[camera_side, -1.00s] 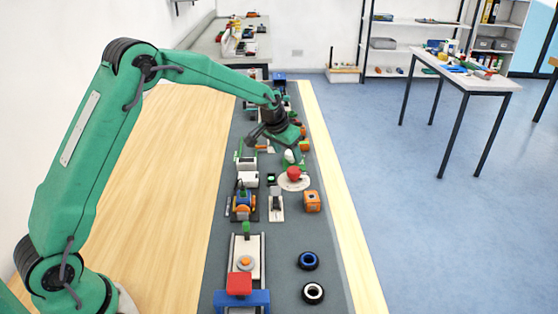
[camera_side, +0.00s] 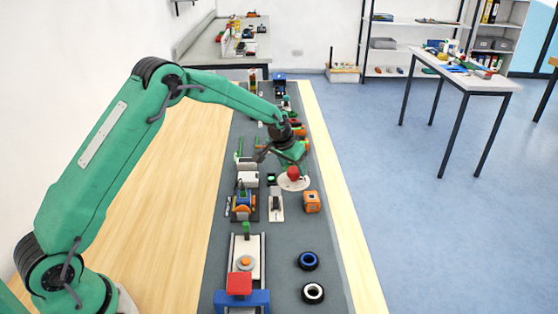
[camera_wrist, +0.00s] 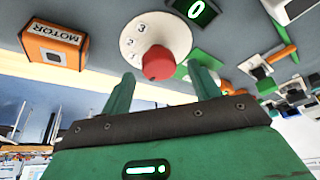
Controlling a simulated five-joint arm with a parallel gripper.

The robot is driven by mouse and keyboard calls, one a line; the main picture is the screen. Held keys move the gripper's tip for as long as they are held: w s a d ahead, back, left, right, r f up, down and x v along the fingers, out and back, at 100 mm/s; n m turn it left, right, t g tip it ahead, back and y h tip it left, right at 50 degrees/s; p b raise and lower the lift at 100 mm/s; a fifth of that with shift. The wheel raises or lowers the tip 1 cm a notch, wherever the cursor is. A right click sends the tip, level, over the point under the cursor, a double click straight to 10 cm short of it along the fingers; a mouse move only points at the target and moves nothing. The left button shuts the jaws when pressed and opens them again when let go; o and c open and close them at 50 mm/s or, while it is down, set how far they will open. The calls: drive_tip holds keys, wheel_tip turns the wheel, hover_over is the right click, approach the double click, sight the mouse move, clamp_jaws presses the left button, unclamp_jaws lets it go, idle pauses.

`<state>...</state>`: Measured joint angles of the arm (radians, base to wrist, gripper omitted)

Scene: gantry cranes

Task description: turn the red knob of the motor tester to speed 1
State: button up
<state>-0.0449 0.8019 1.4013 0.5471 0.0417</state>
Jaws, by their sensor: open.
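The red knob (camera_side: 293,174) sits on a pale round dial plate (camera_side: 286,186) on the grey mat. In the wrist view the red knob (camera_wrist: 158,64) is in front of the space between my fingertips, on the white dial (camera_wrist: 181,30) with printed numbers. A display (camera_wrist: 197,10) above the dial reads 0 in green. An orange box marked MOTOR (camera_wrist: 55,44) lies left of the dial there. My gripper (camera_side: 284,165) is open, just above and beside the knob. Its two green fingers (camera_wrist: 163,84) point at the knob, one on each side, and appear apart from it.
The orange box (camera_side: 312,201) stands right of the dial in the side view. Small machines (camera_side: 243,203) stand close on the near left. The wooden strip (camera_side: 338,190) at right is clear.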

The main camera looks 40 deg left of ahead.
drive_tip(key=shift+w+f, duration=0.25)
drive_tip(key=shift+f, duration=0.35)
drive_tip(key=c, duration=1)
drive_tip(key=shift+o, duration=0.2)
drive_tip(key=shift+a+m, duration=0.1)
drive_tip(key=shift+m, duration=0.6)
